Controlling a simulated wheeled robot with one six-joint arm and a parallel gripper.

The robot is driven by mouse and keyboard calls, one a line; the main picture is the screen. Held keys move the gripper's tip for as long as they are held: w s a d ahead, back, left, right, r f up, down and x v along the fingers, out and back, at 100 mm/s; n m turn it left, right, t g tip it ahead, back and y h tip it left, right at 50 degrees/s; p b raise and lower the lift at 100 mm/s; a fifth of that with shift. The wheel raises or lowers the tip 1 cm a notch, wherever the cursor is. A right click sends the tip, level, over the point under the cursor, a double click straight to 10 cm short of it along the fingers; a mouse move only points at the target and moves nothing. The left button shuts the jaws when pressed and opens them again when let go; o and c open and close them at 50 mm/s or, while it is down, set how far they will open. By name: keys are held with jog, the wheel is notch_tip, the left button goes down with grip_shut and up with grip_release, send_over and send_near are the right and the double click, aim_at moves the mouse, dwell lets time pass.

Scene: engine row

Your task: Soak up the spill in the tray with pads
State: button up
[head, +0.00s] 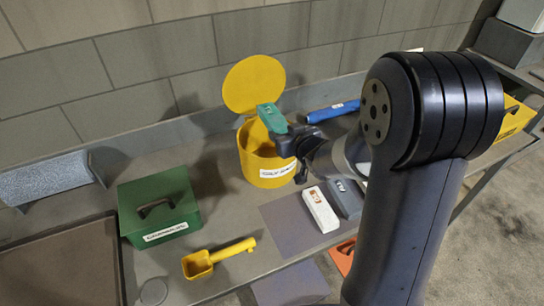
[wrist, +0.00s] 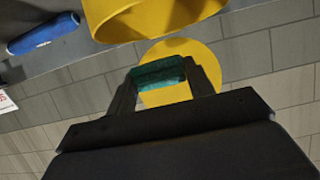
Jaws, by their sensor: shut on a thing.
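My gripper (head: 284,138) is shut on a teal-green block (head: 270,117), perhaps a pad, and holds it above the yellow bin (head: 262,165) near its raised round lid (head: 253,84). In the wrist view the teal block (wrist: 158,74) sits between both fingers, with the bin (wrist: 150,15) and the lid (wrist: 190,62) beyond. The bin's inside is mostly hidden. A wide, shallow brownish tray (head: 105,225) lies at the lower left, cut by the picture edge. I cannot make out a clear spill in it.
A green lidded box (head: 160,200) and a yellow scoop (head: 215,258) stand between tray and bin. A speckled grey block (head: 50,178) is at the far left. A blue roll (head: 333,111), a white bottle (head: 320,209) and a grey one (head: 347,199) are near my arm.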

jog(key=shift+f, duration=0.2)
jog(key=o, duration=1.1)
jog(key=shift+s, duration=0.1)
jog(key=v, duration=1)
jog(key=shift+s+r+p, duration=0.2)
jog(key=shift+s+p, duration=0.05)
jog(key=shift+p, duration=0.05)
jog(key=x, duration=1)
jog(key=shift+w+r, duration=0.25)
jog(key=shift+w, duration=0.2)
jog(key=shift+s+r+p, duration=0.1)
jog(key=shift+r+p, duration=0.65)
jog(key=shift+p, duration=0.05)
